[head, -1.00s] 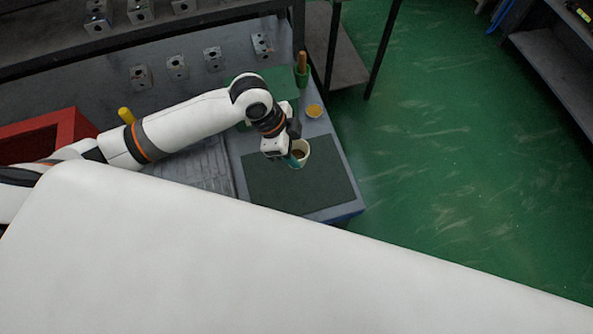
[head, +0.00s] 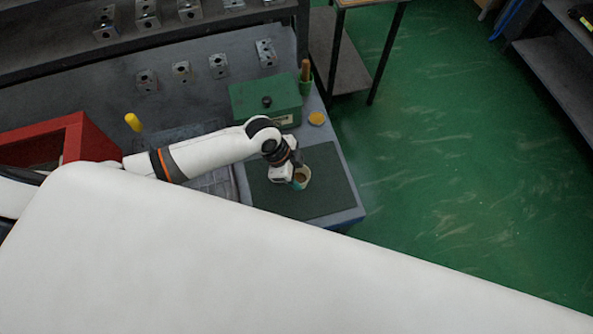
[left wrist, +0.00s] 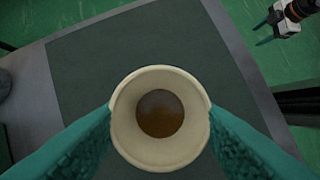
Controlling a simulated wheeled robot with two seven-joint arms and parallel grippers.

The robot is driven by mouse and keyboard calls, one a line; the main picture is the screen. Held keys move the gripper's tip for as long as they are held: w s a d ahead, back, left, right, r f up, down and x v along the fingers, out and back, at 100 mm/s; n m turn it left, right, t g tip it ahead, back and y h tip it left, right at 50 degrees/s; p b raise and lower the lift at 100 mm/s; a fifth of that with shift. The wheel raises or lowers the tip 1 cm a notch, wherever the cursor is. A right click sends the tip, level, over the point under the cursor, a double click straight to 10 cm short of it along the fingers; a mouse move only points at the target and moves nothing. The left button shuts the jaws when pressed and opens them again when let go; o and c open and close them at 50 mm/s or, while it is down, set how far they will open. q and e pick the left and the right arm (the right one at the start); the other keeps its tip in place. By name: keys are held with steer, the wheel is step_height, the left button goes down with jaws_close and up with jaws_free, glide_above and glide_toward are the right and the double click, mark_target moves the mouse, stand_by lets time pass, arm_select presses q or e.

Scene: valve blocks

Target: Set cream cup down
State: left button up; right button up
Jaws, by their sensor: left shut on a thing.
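The cream cup (head: 302,177) is at the end of my left arm, over the dark green mat (head: 318,201) on the bench. In the left wrist view the cup (left wrist: 126,140) is seen from above, with brown contents at its bottom. My left gripper (head: 299,173) is shut on the cup; its teal fingers press on both sides in the left wrist view (left wrist: 160,128). I cannot tell whether the cup's base touches the mat.
A green box (head: 265,101) with a black knob stands behind the mat, beside a yellow disc (head: 317,118) and a green holder (head: 306,86). A red bin (head: 84,140) is at the left. Several metal valve blocks (head: 218,66) stand at the back. The mat around the cup is clear.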

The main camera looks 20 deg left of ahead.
arm_select(q)
steer(key=o, duration=1)
steer(key=shift+c, duration=0.2)
steer(key=b+v, duration=0.1)
steer(key=v, duration=1.1)
